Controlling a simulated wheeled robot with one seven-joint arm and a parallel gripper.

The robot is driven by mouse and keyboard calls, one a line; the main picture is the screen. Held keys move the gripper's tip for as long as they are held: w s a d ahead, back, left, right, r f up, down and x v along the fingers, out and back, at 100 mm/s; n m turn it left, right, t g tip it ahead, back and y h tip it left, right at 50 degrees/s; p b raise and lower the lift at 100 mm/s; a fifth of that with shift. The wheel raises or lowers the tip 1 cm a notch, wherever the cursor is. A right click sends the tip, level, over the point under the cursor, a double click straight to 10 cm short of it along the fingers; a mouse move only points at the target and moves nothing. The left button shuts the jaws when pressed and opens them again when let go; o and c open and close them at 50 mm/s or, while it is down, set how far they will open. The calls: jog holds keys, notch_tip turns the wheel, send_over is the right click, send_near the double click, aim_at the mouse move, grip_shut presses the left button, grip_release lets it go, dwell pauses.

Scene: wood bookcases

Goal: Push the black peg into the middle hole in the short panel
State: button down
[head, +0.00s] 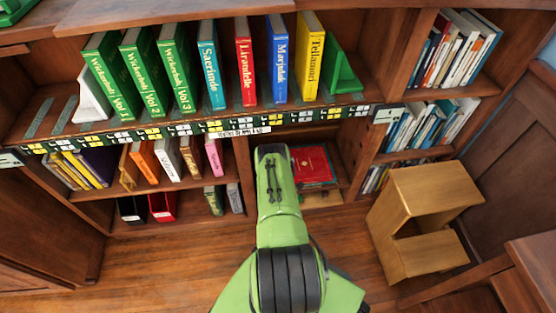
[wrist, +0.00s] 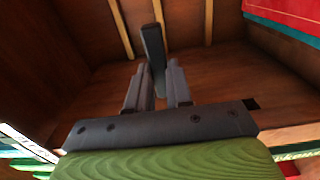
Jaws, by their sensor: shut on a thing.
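My gripper (wrist: 156,75) shows in the wrist view with its two grey fingers shut on the black peg (wrist: 153,42). The peg is a dark bar that sticks out beyond the fingertips toward the wood of the bookcase. I cannot tell whether its far end touches the wood. In the head view my green arm reaches into the lower middle bay of the bookcase and hides the gripper and peg. A short upright panel (head: 358,150) bounds that bay on the right. I cannot make out its middle hole in either view.
A row of upright books stands on the shelf above, including a yellow one (head: 309,60). A red book (head: 311,165) lies in the bay, right of my arm. A wooden step stool (head: 425,190) stands on the floor at right. Floor at left is clear.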

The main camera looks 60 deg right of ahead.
jog(key=shift+w+a, duration=1.1)
jog(key=shift+w, duration=0.1)
jog(key=shift+w+a+p, duration=0.55)
jog(key=shift+w+a, duration=0.55)
jog(key=shift+w, duration=0.15)
dwell(1.0)
jog(key=c, duration=0.9)
grip_release()
jog(key=shift+c, duration=0.2)
